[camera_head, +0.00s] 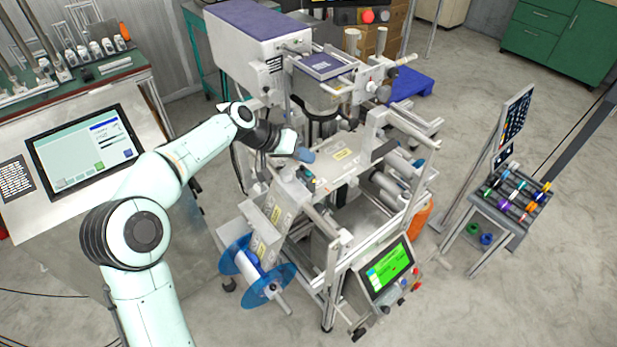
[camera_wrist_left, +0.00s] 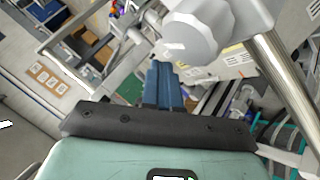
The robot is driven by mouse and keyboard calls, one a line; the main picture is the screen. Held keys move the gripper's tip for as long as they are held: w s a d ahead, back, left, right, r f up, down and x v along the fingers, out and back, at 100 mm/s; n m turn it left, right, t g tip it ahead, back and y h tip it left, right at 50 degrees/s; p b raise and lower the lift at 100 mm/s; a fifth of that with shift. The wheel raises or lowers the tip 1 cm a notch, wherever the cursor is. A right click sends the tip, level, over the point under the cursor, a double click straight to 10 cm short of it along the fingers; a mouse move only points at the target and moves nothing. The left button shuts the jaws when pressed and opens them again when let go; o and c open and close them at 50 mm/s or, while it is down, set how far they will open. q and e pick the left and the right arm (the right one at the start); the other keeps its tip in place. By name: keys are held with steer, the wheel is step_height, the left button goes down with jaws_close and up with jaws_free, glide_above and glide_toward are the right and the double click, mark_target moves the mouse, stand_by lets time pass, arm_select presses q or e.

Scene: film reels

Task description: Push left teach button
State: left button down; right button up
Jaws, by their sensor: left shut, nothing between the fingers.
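My left gripper (camera_head: 307,155) reaches over the middle of a labelling machine (camera_head: 345,155) in the head view. Its blue fingers are shut with nothing between them, and they also show in the left wrist view (camera_wrist_left: 165,82). A small dark block with coloured spots (camera_head: 309,178) sits on the machine just below the fingertips; the fingers look close to it, but I cannot tell if they touch. The left teach button itself is too small to make out. My right gripper is not in view.
A grey knob-like cylinder (camera_wrist_left: 198,35) and a metal rod (camera_wrist_left: 280,75) are close to the fingers in the left wrist view. A blue reel (camera_head: 246,268) and a green-lit screen (camera_head: 388,266) are at the machine's front. A rack of coloured reels (camera_head: 515,195) stands right.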

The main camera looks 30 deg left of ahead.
mark_target(305, 175)
arm_select(q)
steer(key=shift+f+b, duration=0.3)
steer(key=shift+f, duration=0.6)
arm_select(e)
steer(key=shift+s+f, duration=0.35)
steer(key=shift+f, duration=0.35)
arm_select(q)
steer(key=shift+f, duration=0.1)
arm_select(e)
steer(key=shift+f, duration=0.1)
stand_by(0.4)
arm_select(q)
steer(key=shift+f+b, duration=0.3)
steer(key=shift+b, duration=0.05)
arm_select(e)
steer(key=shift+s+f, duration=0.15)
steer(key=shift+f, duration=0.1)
